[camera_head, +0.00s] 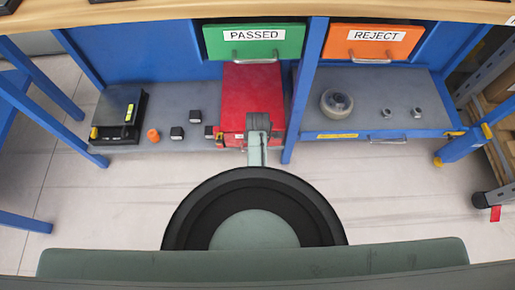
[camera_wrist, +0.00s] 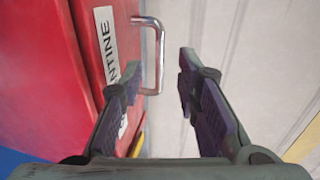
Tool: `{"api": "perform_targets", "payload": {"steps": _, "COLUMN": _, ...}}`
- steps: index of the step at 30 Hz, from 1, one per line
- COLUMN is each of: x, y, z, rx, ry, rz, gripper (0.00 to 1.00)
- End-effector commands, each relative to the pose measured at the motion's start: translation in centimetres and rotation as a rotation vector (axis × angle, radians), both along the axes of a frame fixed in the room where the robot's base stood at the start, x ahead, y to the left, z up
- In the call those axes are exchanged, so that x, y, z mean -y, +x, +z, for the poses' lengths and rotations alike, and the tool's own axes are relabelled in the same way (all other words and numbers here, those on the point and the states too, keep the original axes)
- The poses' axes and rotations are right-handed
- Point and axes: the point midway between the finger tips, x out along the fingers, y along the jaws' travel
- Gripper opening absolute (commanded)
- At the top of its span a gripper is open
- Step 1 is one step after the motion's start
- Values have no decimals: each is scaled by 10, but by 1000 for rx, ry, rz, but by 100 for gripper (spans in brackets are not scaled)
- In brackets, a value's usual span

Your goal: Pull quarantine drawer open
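The quarantine drawer (camera_wrist: 90,25) has a red front with a white label (camera_wrist: 108,45), of which "ANTINE" is readable. Its silver bar handle (camera_wrist: 161,55) stands out from the front. In the head view the red drawer unit (camera_head: 250,85) sits on the grey lower shelf, and its front is partly hidden by my arm. My gripper (camera_wrist: 160,75) is open at the drawer front. The handle lies ahead of and between its fingertips in the wrist view, and I cannot tell whether they touch it. A dark seam runs beside the front; I see no clear opening.
The green PASSED drawer (camera_head: 254,42) and orange REJECT drawer (camera_head: 372,42) hang above. A blue post (camera_head: 304,90) stands close right of the red unit. The floor (camera_head: 110,210) in front is clear.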

Motion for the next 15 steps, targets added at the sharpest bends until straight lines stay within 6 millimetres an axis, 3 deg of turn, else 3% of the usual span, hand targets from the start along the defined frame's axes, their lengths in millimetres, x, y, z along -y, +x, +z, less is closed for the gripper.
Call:
{"api": "perform_targets", "payload": {"steps": 6, "x": 0, "y": 7, "z": -35, "rx": 0, "ry": 0, "rz": -1, "gripper": 30}}
{"api": "perform_targets", "payload": {"steps": 15, "x": -1, "y": 10, "z": -49, "rx": 2, "ry": 0, "rz": -1, "gripper": 30}}
